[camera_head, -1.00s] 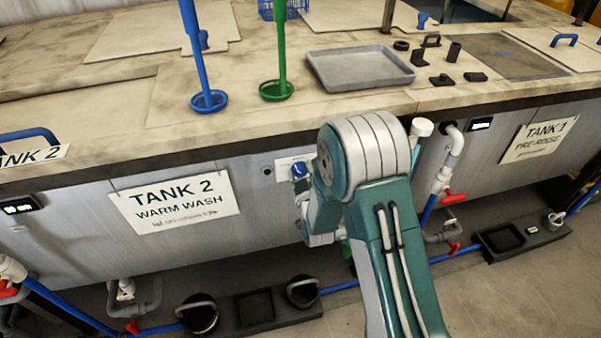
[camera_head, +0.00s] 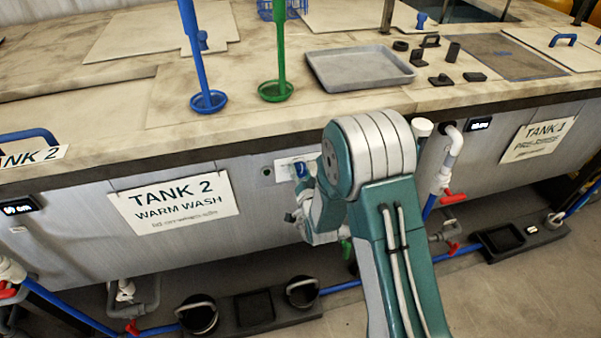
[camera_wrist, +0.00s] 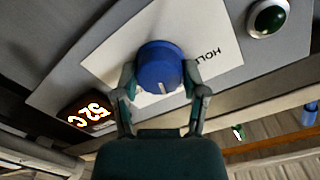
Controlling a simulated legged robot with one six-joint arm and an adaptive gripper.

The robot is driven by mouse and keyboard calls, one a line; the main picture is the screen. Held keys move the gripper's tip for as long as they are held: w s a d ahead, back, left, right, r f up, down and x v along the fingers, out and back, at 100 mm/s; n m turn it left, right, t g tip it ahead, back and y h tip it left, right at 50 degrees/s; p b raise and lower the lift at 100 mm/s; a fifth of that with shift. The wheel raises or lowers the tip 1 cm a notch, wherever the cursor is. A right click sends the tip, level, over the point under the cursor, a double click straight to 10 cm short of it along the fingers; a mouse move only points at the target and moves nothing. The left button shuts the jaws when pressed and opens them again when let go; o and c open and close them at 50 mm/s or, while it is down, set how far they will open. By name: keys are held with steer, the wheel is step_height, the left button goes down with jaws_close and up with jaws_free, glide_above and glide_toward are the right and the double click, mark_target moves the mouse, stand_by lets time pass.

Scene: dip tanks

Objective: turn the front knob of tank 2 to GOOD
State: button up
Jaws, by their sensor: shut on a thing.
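The blue front knob (camera_wrist: 163,62) of tank 2 sits on a white label plate (camera_wrist: 215,45). In the wrist view my gripper (camera_wrist: 159,72) is shut on the knob, one finger on each side. A short white mark shows on the knob's near edge. Upside-down letters, perhaps HOLD, show to its right; other plate words, including GOOD, cannot be read. In the head view the knob (camera_head: 300,170) shows at the front panel right of the TANK 2 WARM WASH sign (camera_head: 174,206), with my arm covering part of that area.
A green button (camera_wrist: 268,18) and a lit display (camera_wrist: 86,115) flank the plate. Above is the counter edge (camera_head: 120,162) with a grey tray (camera_head: 345,84). Pipes with a red valve handle (camera_head: 453,197) stand right of my arm. Black buckets (camera_head: 199,318) stand below.

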steer(key=m, duration=0.4)
steer(key=shift+s+f, duration=0.1)
steer(key=shift+f, duration=0.2)
steer(key=shift+d+m, duration=0.1)
steer(key=shift+m, duration=1.9)
steer(key=shift+f, duration=0.1)
steer(key=o, duration=1.1)
steer(key=shift+o, duration=0.2)
steer(key=shift+r, duration=0.2)
steer(key=v, duration=1.1)
steer(key=shift+s+d, duration=0.2)
steer(key=shift+s, duration=0.1)
